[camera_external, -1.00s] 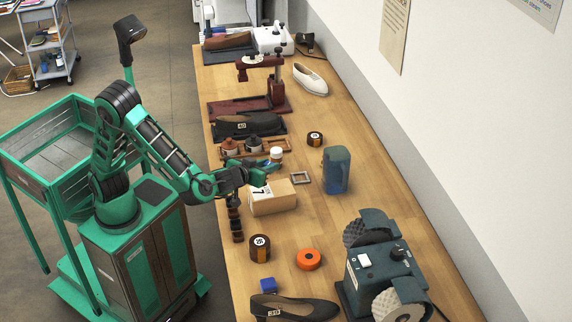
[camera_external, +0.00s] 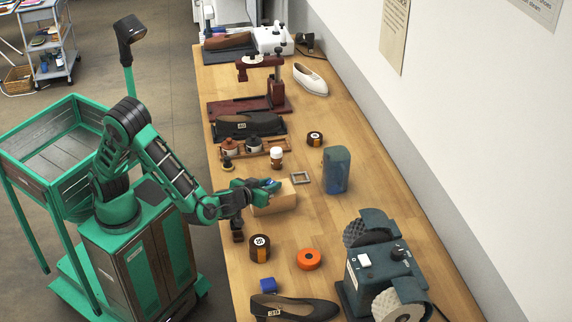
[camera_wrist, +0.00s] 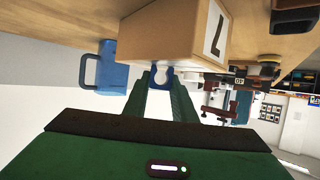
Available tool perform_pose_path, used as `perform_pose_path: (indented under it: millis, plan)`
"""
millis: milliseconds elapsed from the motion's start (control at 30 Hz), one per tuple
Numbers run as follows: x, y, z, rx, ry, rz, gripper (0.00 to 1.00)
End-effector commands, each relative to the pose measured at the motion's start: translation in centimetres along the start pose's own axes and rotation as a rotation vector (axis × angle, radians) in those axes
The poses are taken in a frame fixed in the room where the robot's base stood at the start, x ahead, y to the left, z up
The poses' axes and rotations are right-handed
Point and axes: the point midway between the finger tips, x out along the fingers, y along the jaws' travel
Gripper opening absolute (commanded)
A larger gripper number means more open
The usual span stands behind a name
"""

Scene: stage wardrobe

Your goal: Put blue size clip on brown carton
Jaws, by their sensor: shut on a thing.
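The brown carton (camera_external: 286,197) sits on the workbench near its left edge, with my gripper in front of part of it. In the wrist view, the carton (camera_wrist: 165,35) fills the upper middle and shows a white label with a black mark. My gripper (camera_external: 268,186) is shut on the blue size clip (camera_external: 273,184), at the carton's top. In the wrist view, the clip (camera_wrist: 160,73), an open-ended ring, sits between my fingertips (camera_wrist: 160,82) and overlaps the carton's edge. I cannot tell whether it touches the carton.
A bottle rack (camera_external: 278,145) is behind. Bare wood lies right of the mug.

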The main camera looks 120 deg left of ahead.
Motion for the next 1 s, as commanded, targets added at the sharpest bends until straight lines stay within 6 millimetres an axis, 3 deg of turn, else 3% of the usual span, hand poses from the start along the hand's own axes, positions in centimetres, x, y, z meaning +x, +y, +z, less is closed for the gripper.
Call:
perform_pose_path:
  millis: [33,100,467,667,1000]
  plan:
    - [0.0,0.0,0.1,0.001,0.000,0.000,0.29]
    - [0.0,0.0,0.1,0.000,0.000,0.000,0.43]
    - [-0.2,0.0,-0.2,0.000,0.000,0.001,0.43]
    - [-2.9,0.1,-0.1,0.000,-0.001,0.005,0.43]
    - [-9.4,0.1,-0.1,0.000,-0.001,0.004,0.43]
